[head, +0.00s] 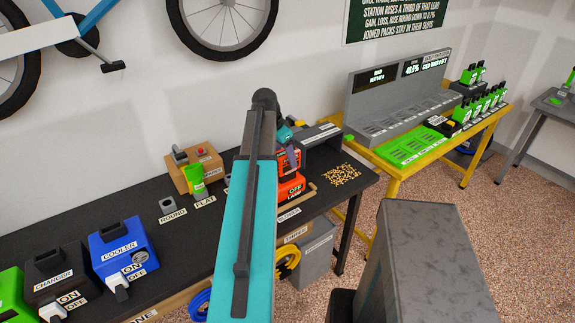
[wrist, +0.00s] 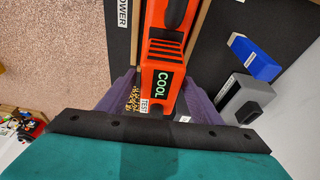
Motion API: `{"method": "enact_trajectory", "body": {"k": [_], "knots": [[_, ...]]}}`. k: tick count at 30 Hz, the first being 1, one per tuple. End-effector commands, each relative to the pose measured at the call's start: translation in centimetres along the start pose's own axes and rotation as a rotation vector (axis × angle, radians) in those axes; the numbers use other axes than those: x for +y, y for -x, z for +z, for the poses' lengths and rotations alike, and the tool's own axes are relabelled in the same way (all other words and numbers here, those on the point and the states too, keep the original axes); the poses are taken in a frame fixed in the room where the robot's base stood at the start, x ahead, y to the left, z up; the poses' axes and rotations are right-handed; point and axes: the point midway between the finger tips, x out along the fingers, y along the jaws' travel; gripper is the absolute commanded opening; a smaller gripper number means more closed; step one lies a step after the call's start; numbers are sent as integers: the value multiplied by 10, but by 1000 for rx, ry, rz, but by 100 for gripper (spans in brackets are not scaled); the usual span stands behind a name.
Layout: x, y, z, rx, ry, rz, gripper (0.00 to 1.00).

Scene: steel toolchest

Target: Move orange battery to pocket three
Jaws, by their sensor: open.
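In the head view an orange unit (head: 291,188) with an "OFF" label stands at the right part of the black bench, partly hidden by my arm. In the wrist view an orange body (wrist: 172,52) with black slots and a green "COOL" display lies between my fingers; I cannot tell where battery and unit divide. My gripper (wrist: 163,105) has purple fingers on either side of it, open. In the head view my gripper (head: 290,157) is just above the orange unit.
A tan box with a red button (head: 194,168) and a green pack (head: 195,178) stand left of my arm. A blue cooler (head: 123,248) and black charger (head: 62,275) stand further left. A yellow table (head: 385,172) with a grey rack and green packs is at the right.

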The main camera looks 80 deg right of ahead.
Motion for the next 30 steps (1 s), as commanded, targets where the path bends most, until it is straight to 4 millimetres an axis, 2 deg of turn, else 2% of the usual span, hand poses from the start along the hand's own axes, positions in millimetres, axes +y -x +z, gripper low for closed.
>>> {"method": "enact_trajectory", "body": {"k": [3,13,30], "knots": [[0,0,0,0,0,0,59],[0,0,0,0,0,0,4],[0,5,-2,1,-1,0,2]]}}
